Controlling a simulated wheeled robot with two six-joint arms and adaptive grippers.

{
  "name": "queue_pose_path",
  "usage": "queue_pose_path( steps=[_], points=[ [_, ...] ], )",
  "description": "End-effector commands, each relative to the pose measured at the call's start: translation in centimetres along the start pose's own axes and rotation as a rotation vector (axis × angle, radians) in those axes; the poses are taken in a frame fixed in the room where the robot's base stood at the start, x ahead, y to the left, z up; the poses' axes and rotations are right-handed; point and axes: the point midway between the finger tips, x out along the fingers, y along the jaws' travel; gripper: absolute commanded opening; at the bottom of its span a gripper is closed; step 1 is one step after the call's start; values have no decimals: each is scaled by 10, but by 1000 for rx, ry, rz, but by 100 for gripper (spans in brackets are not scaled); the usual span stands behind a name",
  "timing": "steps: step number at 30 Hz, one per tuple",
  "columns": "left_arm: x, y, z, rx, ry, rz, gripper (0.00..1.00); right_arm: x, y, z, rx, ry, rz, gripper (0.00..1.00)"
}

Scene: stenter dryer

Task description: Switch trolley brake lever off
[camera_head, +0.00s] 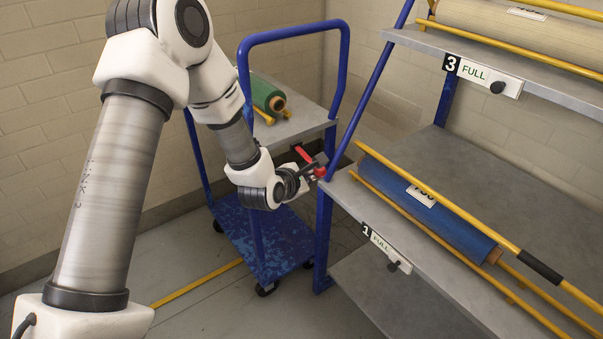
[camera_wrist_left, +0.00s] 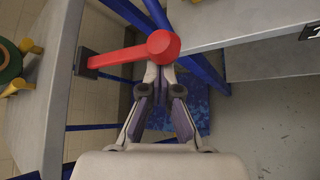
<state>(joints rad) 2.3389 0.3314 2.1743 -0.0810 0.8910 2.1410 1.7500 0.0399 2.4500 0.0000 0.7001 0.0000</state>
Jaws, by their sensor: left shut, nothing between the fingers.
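The red brake lever (camera_wrist_left: 128,53) shows in the left wrist view, running from a dark block on the trolley at left to a round red end. It also shows in the head view (camera_head: 302,153), partly hidden by my gripper. My left gripper (camera_wrist_left: 157,74) is shut and empty. Its fingertips are close at the round end of the lever; I cannot tell whether they touch. In the head view the left gripper (camera_head: 307,172) is beside the trolley's upper shelf. The blue trolley (camera_head: 237,214) stands against the rack. My right gripper is not in view.
A green roll (camera_head: 267,95) lies on the trolley's upper shelf. The grey rack (camera_head: 490,165) at right holds a blue roll (camera_head: 425,206) between yellow rails and a beige roll (camera_head: 520,32) above. Bare floor (camera_head: 222,305) lies in front of the trolley.

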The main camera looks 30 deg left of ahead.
Motion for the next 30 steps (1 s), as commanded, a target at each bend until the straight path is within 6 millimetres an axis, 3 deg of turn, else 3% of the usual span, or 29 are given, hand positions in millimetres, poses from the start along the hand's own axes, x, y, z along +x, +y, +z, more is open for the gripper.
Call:
queue_pose_path(
  steps=[5, 13, 16, 30],
  points=[
    [-10, 10, 13, -130, -3, -96, 0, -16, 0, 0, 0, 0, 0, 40],
    [-20, 22, 27, -122, -3, -92, 0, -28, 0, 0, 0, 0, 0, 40],
    [-23, 29, 31, -199, -4, -148, 0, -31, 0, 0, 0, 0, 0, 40],
    [-29, 45, 39, -220, -2, -167, 0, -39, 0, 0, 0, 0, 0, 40]
  ],
)
